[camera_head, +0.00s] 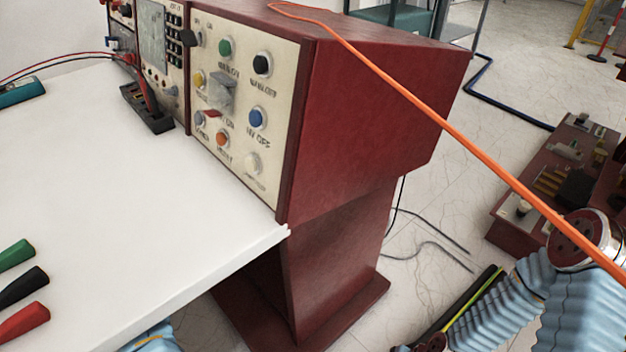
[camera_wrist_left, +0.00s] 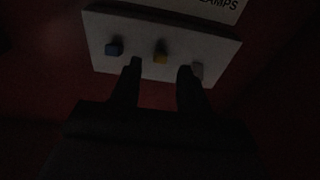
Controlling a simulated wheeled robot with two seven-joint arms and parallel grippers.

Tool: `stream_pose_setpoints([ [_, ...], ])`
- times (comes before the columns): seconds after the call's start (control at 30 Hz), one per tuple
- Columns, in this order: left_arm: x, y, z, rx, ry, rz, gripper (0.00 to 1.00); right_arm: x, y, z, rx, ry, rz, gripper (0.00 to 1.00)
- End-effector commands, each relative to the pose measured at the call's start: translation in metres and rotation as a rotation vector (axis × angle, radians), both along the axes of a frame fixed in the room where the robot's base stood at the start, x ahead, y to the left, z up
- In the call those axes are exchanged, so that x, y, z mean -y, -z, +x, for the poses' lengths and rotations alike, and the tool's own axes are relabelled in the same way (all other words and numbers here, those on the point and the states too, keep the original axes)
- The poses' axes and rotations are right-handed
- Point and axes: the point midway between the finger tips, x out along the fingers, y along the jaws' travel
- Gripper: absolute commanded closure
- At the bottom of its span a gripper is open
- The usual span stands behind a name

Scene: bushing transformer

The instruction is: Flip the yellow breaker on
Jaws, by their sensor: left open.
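The yellow breaker (camera_wrist_left: 160,57) is a small block in the middle of a pale panel (camera_wrist_left: 205,45) in the dark left wrist view. A blue breaker (camera_wrist_left: 114,49) is to its left and a grey one (camera_wrist_left: 197,70) to its right. My left gripper (camera_wrist_left: 160,68) is open, with one dark finger on each side of the yellow breaker in the picture. I cannot tell whether the fingers touch it or how far off they are. I cannot make out the yellow breaker's switch position. Neither gripper shows in the head view, and the breaker panel is not recognisable there.
A dark red console (camera_head: 385,95) with a button panel (camera_head: 262,140) stands beside a white tabletop (camera_head: 110,190). Green, black and red handles lie at the table's left. An orange cable (camera_head: 440,125) crosses the view. Blue ribbed bushings (camera_head: 585,315) stand at lower right.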

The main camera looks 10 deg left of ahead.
Motion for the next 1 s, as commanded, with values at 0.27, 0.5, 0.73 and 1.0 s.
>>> stream_pose_setpoints([
  [0.27, -0.023, -0.006, -0.034, 0.0, 0.0, 0.0, 0.55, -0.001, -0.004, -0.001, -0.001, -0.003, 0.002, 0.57],
  [0.5, -0.024, -0.006, -0.037, 0.0, 0.0, 0.0, 0.55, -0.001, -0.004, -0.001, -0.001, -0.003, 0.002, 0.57],
  [0.73, -0.024, -0.006, -0.037, 0.0, 0.0, 0.0, 0.55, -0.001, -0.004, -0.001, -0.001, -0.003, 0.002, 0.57],
  [1.0, -0.024, -0.006, -0.037, 0.0, 0.0, 0.0, 0.55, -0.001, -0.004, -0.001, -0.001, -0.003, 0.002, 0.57],
])
